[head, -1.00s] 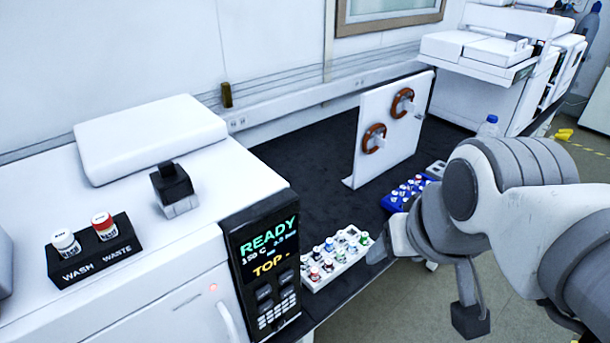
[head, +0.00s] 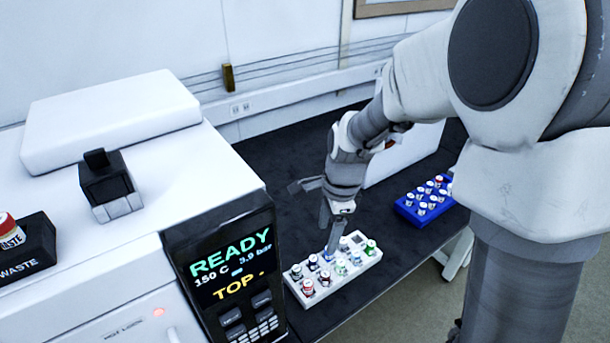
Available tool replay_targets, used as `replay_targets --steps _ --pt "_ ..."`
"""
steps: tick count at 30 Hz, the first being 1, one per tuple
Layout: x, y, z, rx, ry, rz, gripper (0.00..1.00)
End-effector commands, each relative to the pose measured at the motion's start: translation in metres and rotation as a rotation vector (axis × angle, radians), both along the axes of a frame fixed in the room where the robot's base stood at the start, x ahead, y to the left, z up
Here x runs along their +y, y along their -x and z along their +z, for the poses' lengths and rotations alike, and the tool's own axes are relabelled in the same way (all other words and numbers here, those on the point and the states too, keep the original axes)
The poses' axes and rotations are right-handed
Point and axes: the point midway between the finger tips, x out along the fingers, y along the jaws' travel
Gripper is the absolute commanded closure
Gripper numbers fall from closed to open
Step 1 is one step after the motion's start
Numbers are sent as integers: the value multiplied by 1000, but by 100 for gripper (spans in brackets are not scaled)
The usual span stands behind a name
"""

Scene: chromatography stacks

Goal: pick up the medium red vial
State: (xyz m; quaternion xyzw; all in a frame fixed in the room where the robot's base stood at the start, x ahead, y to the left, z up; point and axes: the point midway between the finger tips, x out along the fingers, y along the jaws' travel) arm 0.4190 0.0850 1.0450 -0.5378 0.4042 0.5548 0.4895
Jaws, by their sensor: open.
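Red-capped vials stand in the white rack (head: 345,283). Other red-capped vials are in the black wash/waste holder (head: 35,250) and the blue rack (head: 432,219). I cannot tell which is the medium one. My gripper (head: 329,240) points down over the back of the white rack, close to a blue-capped vial, behind and right of the two red ones. It is open. Its fingers look narrow from here and hide part of the vials behind.
The instrument with the READY display (head: 230,265) stands directly left of the white rack. A white upright panel (head: 405,150) is behind my arm, partly hidden. The dark bench (head: 275,165) is clear behind the rack. Its front edge runs close to both racks.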

Motion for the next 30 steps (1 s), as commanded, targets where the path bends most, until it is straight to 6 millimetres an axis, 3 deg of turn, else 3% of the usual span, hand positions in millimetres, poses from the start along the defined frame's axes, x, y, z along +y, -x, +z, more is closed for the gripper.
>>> replay_targets --steps 1,3,11,24,30 --pt "4 -3 -19 27 -5 -45 31" --pt "9 -7 -33 50 -12 -106 31" --pt "16 -10 -65 86 -18 -192 31" --pt "27 -10 -150 87 -17 -190 31" --pt "29 -11 -169 83 -18 -189 31"
